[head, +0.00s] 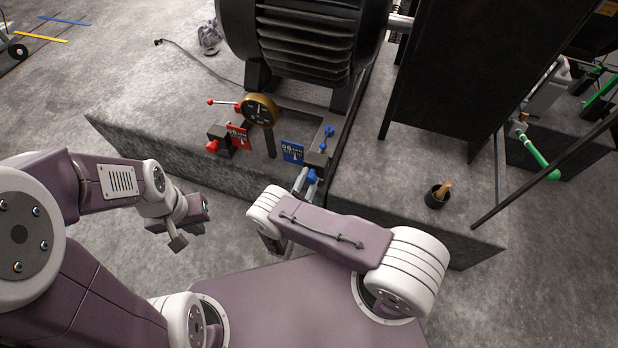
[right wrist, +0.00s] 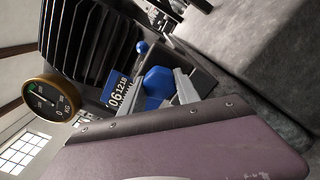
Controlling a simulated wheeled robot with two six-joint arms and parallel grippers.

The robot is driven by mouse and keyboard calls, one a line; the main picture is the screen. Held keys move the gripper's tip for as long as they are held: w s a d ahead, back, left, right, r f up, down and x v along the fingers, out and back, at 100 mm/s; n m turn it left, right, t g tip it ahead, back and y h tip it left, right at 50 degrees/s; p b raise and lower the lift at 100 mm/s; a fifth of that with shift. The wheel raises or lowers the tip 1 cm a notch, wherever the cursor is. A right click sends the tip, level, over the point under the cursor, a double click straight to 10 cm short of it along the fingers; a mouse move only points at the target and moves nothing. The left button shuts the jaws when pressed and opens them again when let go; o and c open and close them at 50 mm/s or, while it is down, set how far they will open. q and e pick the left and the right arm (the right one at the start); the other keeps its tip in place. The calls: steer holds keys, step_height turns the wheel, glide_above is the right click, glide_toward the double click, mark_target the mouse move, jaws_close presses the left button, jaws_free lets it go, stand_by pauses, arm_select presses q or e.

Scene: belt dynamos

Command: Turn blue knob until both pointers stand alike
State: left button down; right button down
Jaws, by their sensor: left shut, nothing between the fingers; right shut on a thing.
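The blue knob (head: 312,177) sits on the front of a small box at the plinth's edge; in the right wrist view the knob (right wrist: 158,82) is large and near. My right gripper (right wrist: 166,92) is shut on it, one finger on each side; it also shows in the head view (head: 305,181). The round gold-rimmed gauge (head: 258,110) stands on a post, left of the knob; in the right wrist view its dark dial (right wrist: 48,101) has a light pointer and a green mark. Both pointers cannot be told apart clearly. My left gripper (head: 178,241) is shut and empty, away from the panel.
A blue placard (head: 292,151) stands beside the blue knob. A red knob (head: 212,146), red placard (head: 239,137) and red-tipped lever (head: 212,102) are further left. A blue lever (head: 326,133) is above the knob. A dark cup (head: 437,196) stands on the right plinth.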

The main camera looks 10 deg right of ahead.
steer(key=shift+m+p, duration=0.3)
steer(key=shift+m, duration=0.8)
steer(key=shift+f, duration=0.1)
steer(key=c, duration=0.9)
jaws_free()
